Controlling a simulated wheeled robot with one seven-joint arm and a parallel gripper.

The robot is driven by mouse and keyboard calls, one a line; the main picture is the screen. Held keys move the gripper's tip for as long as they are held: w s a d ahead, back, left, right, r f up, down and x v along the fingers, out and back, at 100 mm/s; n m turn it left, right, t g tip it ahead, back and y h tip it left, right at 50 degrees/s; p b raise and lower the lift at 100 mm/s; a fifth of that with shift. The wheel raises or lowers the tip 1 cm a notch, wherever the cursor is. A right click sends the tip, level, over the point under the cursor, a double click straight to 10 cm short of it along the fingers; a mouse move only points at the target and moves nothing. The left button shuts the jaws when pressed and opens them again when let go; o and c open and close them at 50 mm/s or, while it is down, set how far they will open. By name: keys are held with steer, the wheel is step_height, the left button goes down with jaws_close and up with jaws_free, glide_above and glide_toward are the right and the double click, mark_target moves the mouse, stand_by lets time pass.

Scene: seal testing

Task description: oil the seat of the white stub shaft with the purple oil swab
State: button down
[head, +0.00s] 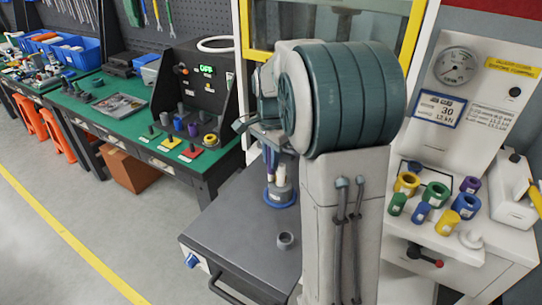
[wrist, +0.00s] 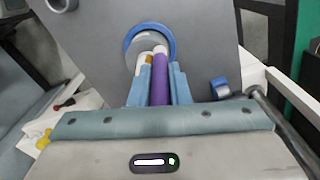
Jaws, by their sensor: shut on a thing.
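My gripper (wrist: 160,88) is shut on the purple swab (wrist: 159,82), whose purple length lies between the two blue-grey fingers in the wrist view. Beyond the fingertips is a grey round holder with a blue rim (wrist: 132,40); it also shows in the head view (head: 281,199) on a dark grey top. I cannot tell whether the swab's tip touches the holder. My arm hides much of the gripper in the head view. A small white piece (head: 471,239) lies on the right bench; I cannot tell whether it is the stub shaft.
A small grey ring (head: 286,240) sits on the dark grey top (head: 240,235) in front of the holder. The right bench carries several coloured rings and sleeves (head: 435,194) below a gauge panel (head: 455,68). A green bench (head: 120,118) with parts stands at the left.

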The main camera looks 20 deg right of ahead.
steer(key=shift+r, duration=0.35)
steer(key=shift+s+f, duration=0.1)
stand_by(0.3)
steer(key=shift+s+a, duration=0.25)
steer(key=shift+s, duration=0.15)
steer(key=shift+s+d, duration=0.1)
steer(key=shift+s, duration=0.4)
steer(key=shift+d+f, duration=0.1)
steer(key=shift+f, duration=0.15)
steer(key=shift+s, duration=0.1)
